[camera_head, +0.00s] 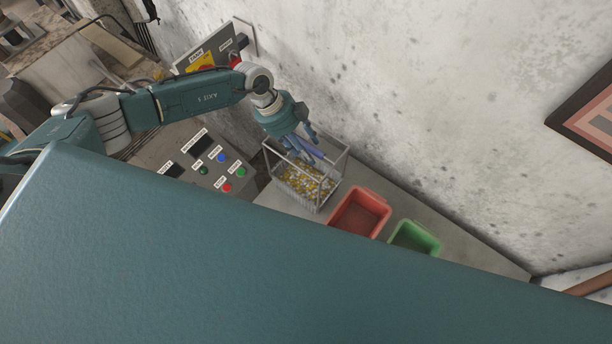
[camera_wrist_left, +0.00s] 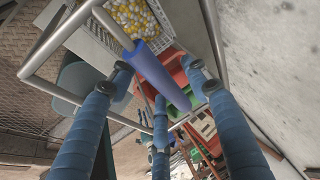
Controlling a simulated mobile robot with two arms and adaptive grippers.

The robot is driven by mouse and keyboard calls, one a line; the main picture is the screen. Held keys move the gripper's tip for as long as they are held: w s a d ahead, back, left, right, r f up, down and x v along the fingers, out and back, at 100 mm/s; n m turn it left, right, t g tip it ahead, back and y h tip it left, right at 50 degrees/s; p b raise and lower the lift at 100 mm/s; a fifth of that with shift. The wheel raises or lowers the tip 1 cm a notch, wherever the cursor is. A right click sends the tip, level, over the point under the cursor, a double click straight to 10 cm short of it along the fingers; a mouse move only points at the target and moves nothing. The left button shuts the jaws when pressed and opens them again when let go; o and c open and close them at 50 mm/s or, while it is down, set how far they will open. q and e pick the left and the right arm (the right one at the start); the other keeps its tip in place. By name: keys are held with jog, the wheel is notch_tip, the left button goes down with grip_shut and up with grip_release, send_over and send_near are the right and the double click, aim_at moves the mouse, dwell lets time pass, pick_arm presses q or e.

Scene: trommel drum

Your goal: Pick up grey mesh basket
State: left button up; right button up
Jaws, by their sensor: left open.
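The grey mesh basket (camera_head: 289,198) stands on the grey table beside the wall, filled with yellow and white pieces. Its tall metal frame carries a blue grip bar (camera_head: 312,149). My left gripper (camera_head: 303,148) reaches down at the top of the frame, its fingers spread. In the left wrist view the blue bar (camera_wrist_left: 158,76) lies between the open blue fingers (camera_wrist_left: 165,98), not clamped. The basket's frame (camera_wrist_left: 62,42) also shows there. Whether a finger touches the bar, I cannot tell. My right gripper is not in view.
A red bin (camera_head: 361,211) and a green bin (camera_head: 416,237) stand right of the basket on the table (camera_head: 462,236). A control panel with coloured buttons (camera_head: 207,166) is on the left. The spotted wall (camera_head: 420,90) is close behind. A large teal surface hides the foreground.

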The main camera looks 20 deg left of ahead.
pick_arm(q)
jog(key=c, duration=1.1)
jog(key=shift+w+d+r, duration=0.1)
grip_shut()
notch_tip(320, 180, up, 27)
jog(key=p, duration=0.1)
jog(key=shift+f, duration=0.2)
